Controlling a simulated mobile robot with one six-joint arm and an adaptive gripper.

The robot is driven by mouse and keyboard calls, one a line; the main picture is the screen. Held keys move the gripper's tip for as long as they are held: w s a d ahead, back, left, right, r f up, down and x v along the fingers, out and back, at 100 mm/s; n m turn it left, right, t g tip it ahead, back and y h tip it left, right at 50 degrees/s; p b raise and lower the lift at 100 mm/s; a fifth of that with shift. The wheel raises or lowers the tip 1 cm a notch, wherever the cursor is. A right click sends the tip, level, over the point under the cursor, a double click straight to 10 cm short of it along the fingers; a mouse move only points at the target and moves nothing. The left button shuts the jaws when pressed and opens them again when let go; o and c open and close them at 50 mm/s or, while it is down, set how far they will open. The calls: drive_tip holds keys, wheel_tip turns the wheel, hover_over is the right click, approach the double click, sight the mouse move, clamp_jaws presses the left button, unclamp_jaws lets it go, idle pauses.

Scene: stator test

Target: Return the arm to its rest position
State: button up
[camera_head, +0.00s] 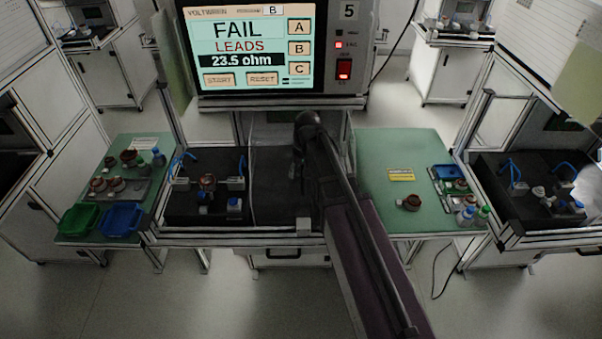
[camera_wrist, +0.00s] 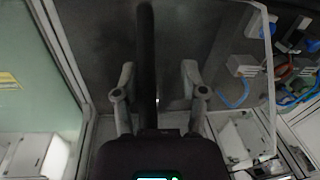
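My gripper (camera_wrist: 158,72) shows in the wrist view with its two grey fingers apart and no part held between the tips. A dark upright bar appears between the fingers in the picture; I cannot tell how far beyond them it lies. In the head view my arm (camera_head: 345,205) reaches from the bottom right up to the middle of the bench, in front of the dark bay. The fingers are small and dark there and hard to make out.
The tester screen (camera_head: 252,47) reads FAIL, LEADS, 23.5 ohm. A fixture with blue leads (camera_head: 207,190) stands left of my arm. Green (camera_head: 78,219) and blue (camera_head: 121,220) bins stand at left.

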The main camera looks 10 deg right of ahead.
drive_tip(key=w+r+p, duration=0.4)
drive_tip(key=shift+d, duration=0.35)
drive_tip(key=shift+w+d+r+h+p, duration=0.15)
drive_tip(key=shift+w+d+r+p, duration=0.1)
drive_tip(key=shift+w+r+p, duration=0.4)
drive_tip(key=shift+w+d+r+h+p, duration=0.15)
drive_tip(key=shift+w+d+r+p, duration=0.05)
drive_tip(key=shift+w+r+p, duration=0.45)
drive_tip(key=shift+f, duration=0.2)
drive_tip(key=shift+a, duration=0.1)
drive_tip(key=shift+a, duration=0.1)
